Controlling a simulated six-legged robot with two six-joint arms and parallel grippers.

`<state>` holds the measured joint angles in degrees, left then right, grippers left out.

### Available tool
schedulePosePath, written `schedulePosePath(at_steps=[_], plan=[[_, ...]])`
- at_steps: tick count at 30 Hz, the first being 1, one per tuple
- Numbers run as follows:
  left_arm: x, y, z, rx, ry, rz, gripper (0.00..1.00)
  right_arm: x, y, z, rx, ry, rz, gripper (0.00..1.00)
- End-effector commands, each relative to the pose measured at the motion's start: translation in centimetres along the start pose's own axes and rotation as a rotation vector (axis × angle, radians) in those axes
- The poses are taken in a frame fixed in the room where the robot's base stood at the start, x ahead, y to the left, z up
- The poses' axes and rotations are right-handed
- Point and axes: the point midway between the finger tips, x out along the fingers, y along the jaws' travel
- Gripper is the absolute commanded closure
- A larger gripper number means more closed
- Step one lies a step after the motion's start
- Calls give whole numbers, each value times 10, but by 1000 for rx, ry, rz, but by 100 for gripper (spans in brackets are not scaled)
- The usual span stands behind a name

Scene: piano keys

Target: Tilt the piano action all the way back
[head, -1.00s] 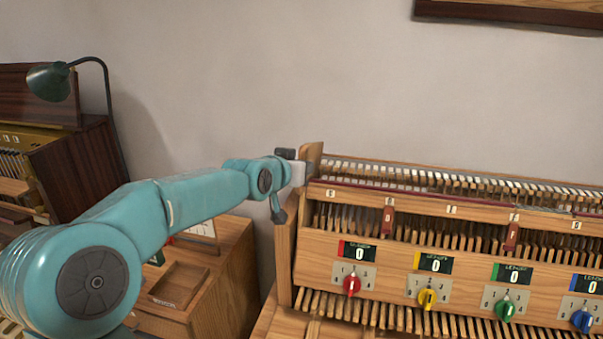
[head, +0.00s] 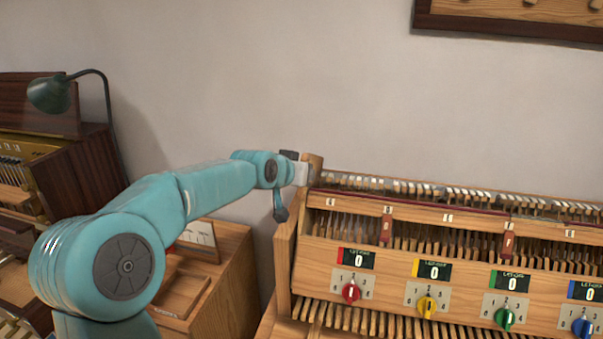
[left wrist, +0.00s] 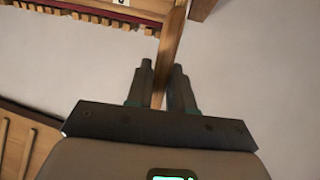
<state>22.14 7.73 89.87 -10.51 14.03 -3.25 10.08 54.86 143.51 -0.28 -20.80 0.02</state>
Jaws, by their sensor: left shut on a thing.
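The piano action (head: 450,218) is a long wooden frame with rows of hammers and dark red pieces, in the right half of the head view. Its left end post (head: 315,166) stands at the upper left corner. My left gripper (head: 303,172) is at that post. In the left wrist view my left gripper (left wrist: 161,78) is shut on the wooden end post (left wrist: 172,45), with one dark finger on each side. The action's upper part leans back toward the wall. My right gripper is not in view.
Below the hammers is a wooden panel with number displays (head: 355,258) and coloured knobs (head: 351,292). A wooden cabinet (head: 236,262) stands left of the action. A green lamp (head: 50,93) is at far left. The wall behind is bare apart from a wooden frame (head: 510,22) at upper right.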

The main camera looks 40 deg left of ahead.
Motion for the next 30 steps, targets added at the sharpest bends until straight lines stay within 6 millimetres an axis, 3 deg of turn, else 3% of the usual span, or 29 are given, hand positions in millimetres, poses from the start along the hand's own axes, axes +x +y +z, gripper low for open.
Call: schedulePosePath(at_steps=[2, 3, 4, 13, 17, 30], plan=[[1, 0, 0, -1, 3, 0, 100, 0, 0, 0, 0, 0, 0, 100], [1, 0, 0, -1, 3, 0, 72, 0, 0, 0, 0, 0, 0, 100], [1, 0, -1, -1, 3, 0, 63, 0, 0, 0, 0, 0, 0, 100], [0, 0, -1, -1, 5, 0, 63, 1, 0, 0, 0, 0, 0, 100], [-11, -1, -1, 0, 8, -1, 63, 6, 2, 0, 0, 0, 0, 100], [-120, 0, 0, 0, 6, 0, 63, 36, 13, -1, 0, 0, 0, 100]])
